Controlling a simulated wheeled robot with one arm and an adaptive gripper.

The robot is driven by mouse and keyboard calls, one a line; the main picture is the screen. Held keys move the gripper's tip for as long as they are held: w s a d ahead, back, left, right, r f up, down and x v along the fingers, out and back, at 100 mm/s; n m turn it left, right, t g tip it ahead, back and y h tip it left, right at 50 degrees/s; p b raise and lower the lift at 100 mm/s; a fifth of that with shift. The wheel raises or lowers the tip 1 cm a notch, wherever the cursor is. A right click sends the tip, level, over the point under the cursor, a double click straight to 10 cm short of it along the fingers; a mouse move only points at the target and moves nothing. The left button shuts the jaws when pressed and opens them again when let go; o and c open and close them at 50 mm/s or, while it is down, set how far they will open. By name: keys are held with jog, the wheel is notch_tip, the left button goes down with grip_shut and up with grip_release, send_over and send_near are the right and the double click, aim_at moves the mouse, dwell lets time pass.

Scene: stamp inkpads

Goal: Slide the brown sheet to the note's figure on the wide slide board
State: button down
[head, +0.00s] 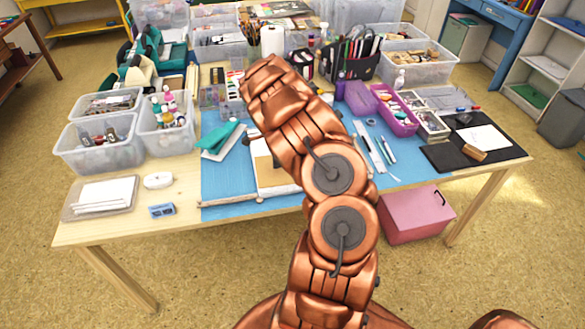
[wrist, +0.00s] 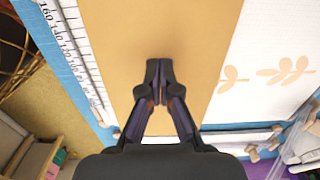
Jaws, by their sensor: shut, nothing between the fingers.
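The brown sheet (wrist: 190,35) fills the middle of the wrist view as a plain tan strip. In the head view a tan patch of it (head: 263,166) shows beside my arm. My gripper (wrist: 159,72) is shut and empty, its fingertips over the sheet; I cannot tell whether they touch it. The slide board's printed scale (wrist: 72,42) runs along the sheet's left side, with 160, 140 and 120 readable. In the head view the board (head: 285,188) is mostly hidden by my arm, as is the gripper. I cannot make out the note's figure.
A white sheet with tan leaf prints (wrist: 275,65) lies right of the brown sheet. In the head view, teal pads (head: 220,138) lie left of the board, rulers (head: 368,150) right. A black mat (head: 450,158) holds white paper and a brown block. Bins crowd the back.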

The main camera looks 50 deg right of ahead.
aim_at(287, 180)
jog(key=shift+f+b, duration=0.5)
jog(key=shift+f, duration=0.2)
jog(key=shift+s, duration=0.2)
jog(key=shift+s+a+r, duration=0.1)
jog(key=shift+s+a, duration=0.1)
jog(key=shift+s, duration=0.6)
jog(key=shift+s, duration=0.1)
dwell(0.4)
jog(key=shift+s+a+f+b, duration=0.1)
jog(key=shift+s+a+b, duration=0.1)
jog(key=shift+s, duration=0.25)
jog(key=shift+s+a+f+b, duration=0.1)
jog(key=shift+s+b, duration=0.05)
jog(key=shift+s, duration=0.3)
jog(key=shift+s, duration=0.1)
jog(key=shift+s, duration=0.15)
jog(key=shift+s+a+b, duration=0.2)
jog(key=shift+s+b, duration=0.2)
jog(key=shift+s, duration=0.25)
